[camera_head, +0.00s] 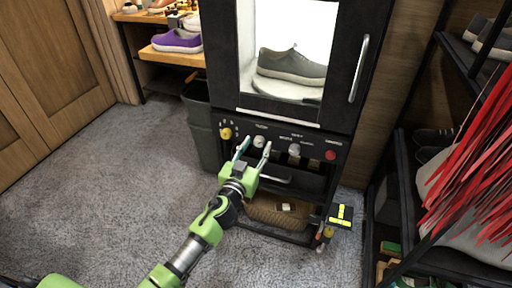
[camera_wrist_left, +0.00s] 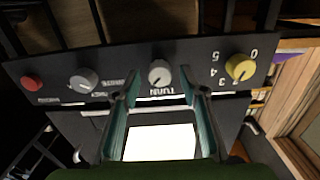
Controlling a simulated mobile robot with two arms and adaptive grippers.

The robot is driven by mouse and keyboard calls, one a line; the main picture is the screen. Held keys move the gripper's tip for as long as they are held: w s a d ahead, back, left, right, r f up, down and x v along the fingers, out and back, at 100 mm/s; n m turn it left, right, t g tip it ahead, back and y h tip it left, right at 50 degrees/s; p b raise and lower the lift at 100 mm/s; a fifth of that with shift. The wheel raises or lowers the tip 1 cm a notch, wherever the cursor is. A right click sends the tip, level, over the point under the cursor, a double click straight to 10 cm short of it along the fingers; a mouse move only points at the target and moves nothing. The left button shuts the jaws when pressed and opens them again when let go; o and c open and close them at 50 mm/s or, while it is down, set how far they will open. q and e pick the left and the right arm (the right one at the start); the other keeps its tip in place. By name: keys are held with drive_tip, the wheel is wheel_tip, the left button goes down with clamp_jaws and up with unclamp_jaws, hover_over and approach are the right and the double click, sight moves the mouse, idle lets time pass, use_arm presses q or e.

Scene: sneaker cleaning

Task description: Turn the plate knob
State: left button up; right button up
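The black cleaning cabinet has a row of knobs on its panel (camera_head: 308,133). A white-grey knob (camera_head: 259,141), second from the left in the head view, also shows in the left wrist view (camera_wrist_left: 160,73) with upside-down lettering that looks like "TURN". My left gripper (camera_head: 254,147) is open in front of this knob. In the left wrist view its fingers (camera_wrist_left: 152,85) stand on either side of the knob, with nothing held; contact cannot be told. A grey sneaker (camera_head: 290,66) sits on a round plate (camera_head: 288,90) behind the cabinet window. My right gripper is not in view.
A yellow knob (camera_head: 226,133) is left of the white-grey one; another grey knob (camera_head: 294,150) and a red button (camera_head: 330,155) are right. The door handle (camera_head: 359,68) is above. A bin (camera_head: 203,135) stands left, a shoe rack (camera_head: 402,180) right. Carpet at left is clear.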

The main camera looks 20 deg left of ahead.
use_arm(q)
drive_tip(key=c, duration=1.1)
drive_tip(key=shift+m, duration=0.3)
